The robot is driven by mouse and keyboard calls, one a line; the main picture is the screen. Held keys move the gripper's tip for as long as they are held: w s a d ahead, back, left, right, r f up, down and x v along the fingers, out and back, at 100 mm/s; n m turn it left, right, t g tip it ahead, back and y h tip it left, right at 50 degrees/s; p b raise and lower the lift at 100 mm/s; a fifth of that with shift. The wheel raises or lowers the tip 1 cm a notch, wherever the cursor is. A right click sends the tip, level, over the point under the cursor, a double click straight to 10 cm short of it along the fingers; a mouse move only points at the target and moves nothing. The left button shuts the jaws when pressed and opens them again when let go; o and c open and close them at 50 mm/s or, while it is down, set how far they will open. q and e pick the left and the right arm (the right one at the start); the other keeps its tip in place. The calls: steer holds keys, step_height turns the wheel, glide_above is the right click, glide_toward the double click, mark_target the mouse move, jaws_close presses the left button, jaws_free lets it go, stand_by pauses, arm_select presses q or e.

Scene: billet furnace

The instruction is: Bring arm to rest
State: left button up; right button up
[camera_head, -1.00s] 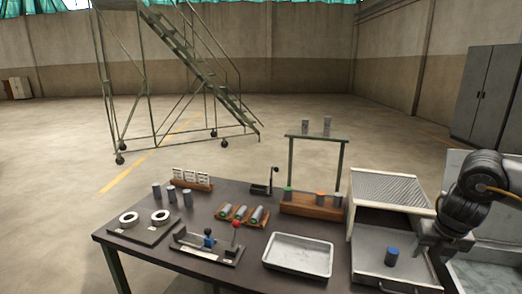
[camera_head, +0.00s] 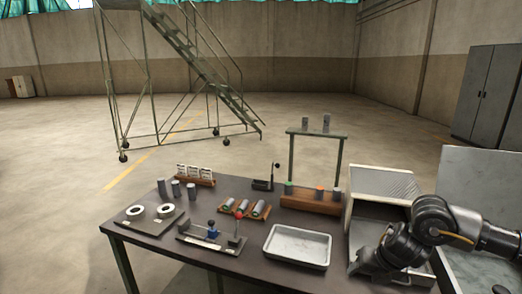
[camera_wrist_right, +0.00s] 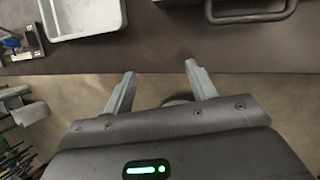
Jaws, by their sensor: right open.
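My right arm (camera_head: 425,232) comes in from the right in the head view. Its forearm covers most of the open furnace drawer (camera_head: 428,277) at the table's right front, and the blue-topped billet in it is hidden. In the right wrist view my right gripper (camera_wrist_right: 160,72) is open with nothing between its two fingers. The fingers point toward the table's front edge, with the drawer handle (camera_wrist_right: 255,15) beyond them to the upper right. My left gripper is not in view.
The metal tray (camera_head: 298,246) stands left of the arm and also shows in the wrist view (camera_wrist_right: 84,28). A wooden rack (camera_head: 311,201) and a lever fixture (camera_head: 210,239) stand on the dark table. A grey panel (camera_head: 480,180) rises at the right.

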steer(key=s+a+f+m+t+y, duration=0.1)
steer(key=s+a+f+m+y, duration=0.2)
steer(key=a, duration=0.5)
steer(key=s+a+f+m+t+y, duration=0.1)
steer(key=s+a+m, duration=0.3)
steer(key=a, duration=0.4)
steer(key=s+a+f+m+t+y, duration=0.2)
steer(key=s+a+m, duration=0.15)
steer(key=a, duration=0.45)
steer(key=s+d+f+m+g+h, duration=0.35)
steer(key=s+d+f+m, duration=0.25)
steer(key=s+d+m, duration=0.5)
steer(key=s+d+f+m+g+h, duration=0.2)
steer(key=s+d+f+m+h, duration=0.3)
steer(key=s+d+m, duration=0.6)
step_height(320, 180, down, 27)
steer(key=s+a+n+g+y, duration=0.1)
steer(key=s+a, duration=0.1)
steer(key=s+d+f+g, duration=0.1)
steer(key=s+d+f, duration=0.1)
steer(key=s+f, duration=1.3)
steer(key=shift+s+d+f, duration=0.2)
steer(key=shift+s+d, duration=0.15)
steer(key=shift+s, duration=0.35)
